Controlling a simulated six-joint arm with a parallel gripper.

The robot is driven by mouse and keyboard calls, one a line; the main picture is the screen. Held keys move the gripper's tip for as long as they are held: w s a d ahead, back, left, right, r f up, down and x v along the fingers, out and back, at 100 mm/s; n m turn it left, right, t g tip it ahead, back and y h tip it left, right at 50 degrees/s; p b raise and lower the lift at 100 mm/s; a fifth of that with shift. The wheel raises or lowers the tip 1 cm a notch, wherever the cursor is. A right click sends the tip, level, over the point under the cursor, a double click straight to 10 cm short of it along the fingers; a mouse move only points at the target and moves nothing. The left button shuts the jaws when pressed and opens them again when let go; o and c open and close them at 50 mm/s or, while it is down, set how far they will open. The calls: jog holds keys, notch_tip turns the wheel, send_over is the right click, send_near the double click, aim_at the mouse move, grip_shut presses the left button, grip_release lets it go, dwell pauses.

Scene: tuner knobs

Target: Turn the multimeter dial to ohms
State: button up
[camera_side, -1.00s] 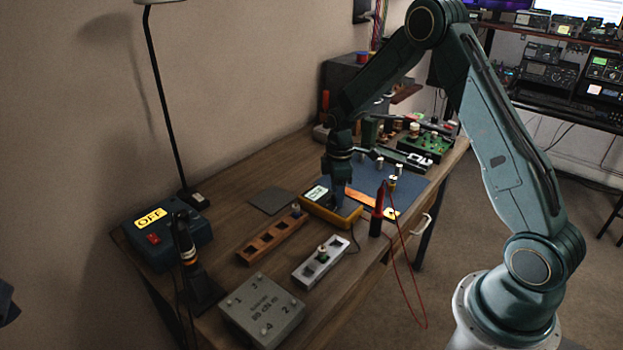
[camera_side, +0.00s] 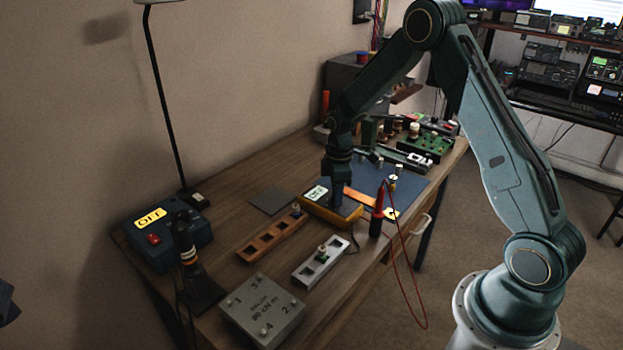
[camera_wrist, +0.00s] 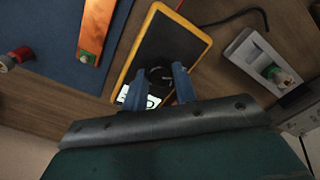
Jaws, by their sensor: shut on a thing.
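The yellow-edged multimeter (camera_side: 334,211) lies flat on the wooden bench, at the edge of the blue mat. Its lit display (camera_side: 316,194) shows a symbol that looks like an ohm sign, partly covered in the wrist view (camera_wrist: 152,101). My gripper (camera_side: 337,205) points down over the meter's face. In the wrist view its two blue fingers (camera_wrist: 160,78) are closed on the round dark dial (camera_wrist: 157,75), one on each side. The fingers hide much of the dial and its pointer.
A red probe (camera_side: 377,212) with its lead stands right of the meter. An orange strip (camera_wrist: 95,28) lies on the blue mat (camera_wrist: 45,40).

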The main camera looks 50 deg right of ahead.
jog(key=m, duration=1.3)
jog(key=shift+r+m, duration=0.1)
jog(key=shift+m, duration=0.2)
jog(key=m, duration=1)
dwell(0.4)
jog(key=o, duration=1)
